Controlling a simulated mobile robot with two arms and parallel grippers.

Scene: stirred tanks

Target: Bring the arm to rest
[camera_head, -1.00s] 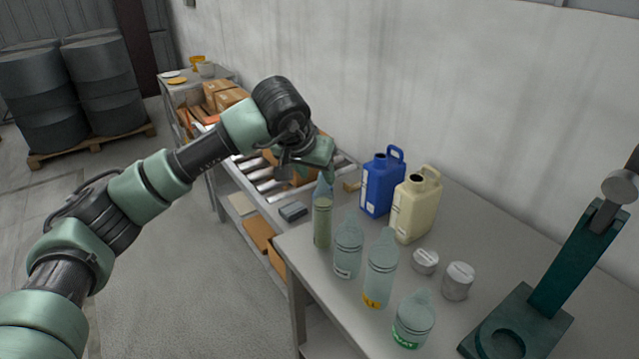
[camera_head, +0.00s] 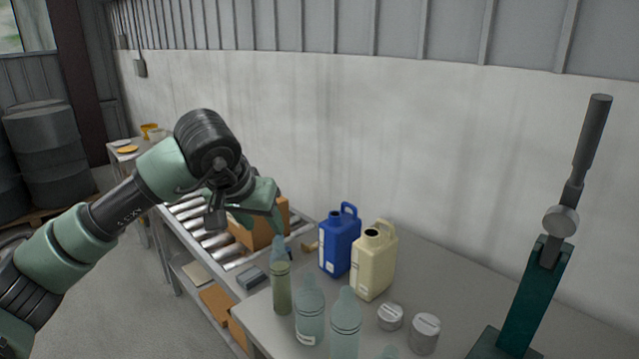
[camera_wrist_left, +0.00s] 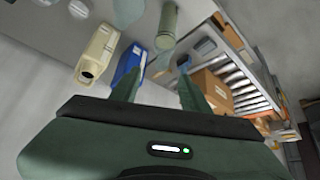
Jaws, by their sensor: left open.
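My left arm comes in from the left in the head view. Its gripper (camera_head: 272,205) hangs at the far left end of the table (camera_head: 430,265), in front of the roller conveyor and close above a slim bottle (camera_head: 281,290) with greenish contents. In the left wrist view the two fingers (camera_wrist_left: 158,92) are apart with nothing held between them. The slim bottle also shows there (camera_wrist_left: 167,25), beyond the fingers and apart from them. My right gripper is not in view.
A blue jug (camera_head: 339,243) and a cream jug (camera_head: 373,265) stand right of the gripper. Clear bottles (camera_head: 309,315), two lidded jars (camera_head: 424,335) and a green lever press (camera_head: 535,290) stand nearer. A carton (camera_head: 262,225) sits on the roller conveyor (camera_head: 205,235). Drums (camera_head: 45,150) stand at far left.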

